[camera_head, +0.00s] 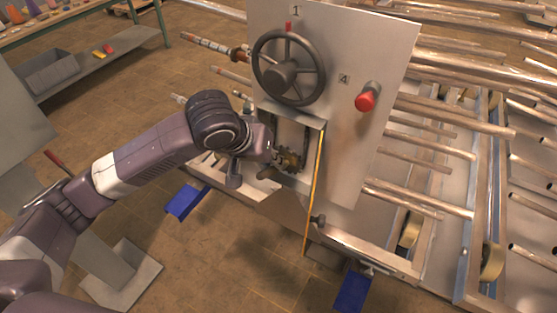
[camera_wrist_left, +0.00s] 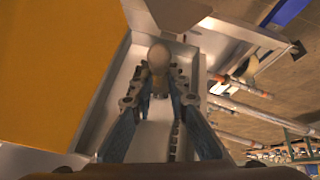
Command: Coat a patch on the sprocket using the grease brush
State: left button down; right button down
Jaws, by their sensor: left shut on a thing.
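The sprocket (camera_head: 290,158) is a dark brownish toothed wheel inside the open recess of the machine panel. My left gripper (camera_head: 274,156) reaches into this recess from the left, right beside the sprocket. In the left wrist view, my left gripper (camera_wrist_left: 158,88) is shut on a pale, round-ended piece (camera_wrist_left: 158,57), which appears to be the grease brush. Its bristles are not visible, so I cannot tell whether they touch the sprocket. The sprocket is not clearly seen in the wrist view. My right gripper is not in view.
A yellow-edged door (camera_head: 315,190) stands open at the recess's right; its yellow face (camera_wrist_left: 50,60) fills the wrist view's left. A handwheel (camera_head: 289,68) is above the recess, and a red knob (camera_head: 366,101) is to its right. Metal tubes (camera_head: 440,145) extend rightward.

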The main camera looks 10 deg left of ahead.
pick_arm(q)
jog(key=shift+w+a+p, duration=0.75)
jog(key=shift+a+p, duration=0.2)
jog(key=shift+a, duration=1)
jog(key=shift+s+d+r+p, duration=0.15)
jog(key=shift+s+d+p, duration=0.15)
jog(key=shift+d+p, duration=0.5)
jog(key=shift+s+d+r+p, duration=0.15)
jog(key=shift+s+d+p, duration=0.15)
jog(key=shift+d+p, duration=0.45)
jog(key=shift+s+d+r+p, duration=0.15)
jog(key=shift+s+d+p, duration=0.15)
jog(key=shift+d+p, duration=0.5)
jog(key=shift+s+d, duration=0.2)
jog(key=shift+d, duration=0.35)
jog(key=shift+s+d, duration=0.15)
jog(key=shift+d, duration=0.35)
jog(key=shift+a, duration=0.1)
jog(key=s+a, duration=0.2)
jog(key=s, duration=0.3)
jog(key=shift+s, duration=0.35)
jog(key=shift+s, duration=0.1)
